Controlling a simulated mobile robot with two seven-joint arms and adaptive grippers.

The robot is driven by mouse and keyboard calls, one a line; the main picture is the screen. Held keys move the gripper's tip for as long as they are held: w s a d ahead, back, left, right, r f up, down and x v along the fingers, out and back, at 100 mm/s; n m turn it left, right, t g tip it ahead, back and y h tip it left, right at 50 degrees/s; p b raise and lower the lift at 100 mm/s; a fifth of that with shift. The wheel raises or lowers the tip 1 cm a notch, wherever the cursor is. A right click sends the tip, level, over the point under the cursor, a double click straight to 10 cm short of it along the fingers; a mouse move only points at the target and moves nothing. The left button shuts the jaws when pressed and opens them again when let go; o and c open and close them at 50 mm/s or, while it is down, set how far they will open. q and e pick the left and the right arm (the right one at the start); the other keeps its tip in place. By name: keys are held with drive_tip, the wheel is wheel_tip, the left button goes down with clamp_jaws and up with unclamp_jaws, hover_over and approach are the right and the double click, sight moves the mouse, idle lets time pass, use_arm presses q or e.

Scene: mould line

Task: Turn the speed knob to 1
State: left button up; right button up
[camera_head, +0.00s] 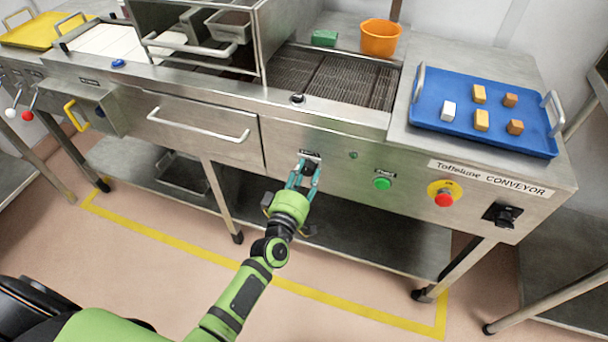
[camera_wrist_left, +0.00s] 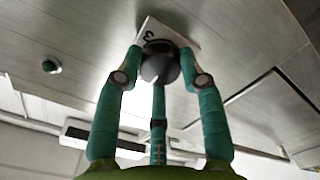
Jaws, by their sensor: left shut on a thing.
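The speed knob (camera_wrist_left: 158,66) is a dark round knob in the left wrist view, on the steel front panel beside a white label plate (camera_wrist_left: 165,32) with a partly hidden dark mark. My left gripper (camera_head: 306,168) has its teal fingers around the knob at the conveyor's front panel. It also shows in the left wrist view (camera_wrist_left: 160,75), with fingertips closed on the knob from both sides and a third finger below. In the head view the fingers largely cover the knob, and the number it points to cannot be read. My right gripper is not in view.
Right of the knob, the panel (camera_head: 340,178) carries a green button (camera_head: 382,183), a red emergency stop (camera_head: 443,199) on yellow and a black switch (camera_head: 502,215). Above are a blue tray (camera_head: 480,134) with several blocks and an orange bucket (camera_head: 380,38). A drawer handle (camera_head: 198,127) protrudes left.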

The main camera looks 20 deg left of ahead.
use_arm(q)
drive_tip(key=shift+s+d+f, duration=0.1)
drive_tip(key=shift+d+f, duration=0.15)
drive_tip(key=shift+f, duration=0.05)
drive_tip(key=o, duration=1.1)
drive_tip(key=shift+o, duration=0.2)
drive_tip(key=shift+r, duration=0.15)
drive_tip(key=shift+a, duration=0.1)
drive_tip(key=s, duration=1.2)
drive_tip(key=shift+a, duration=0.15)
drive_tip(key=shift+w, duration=0.1)
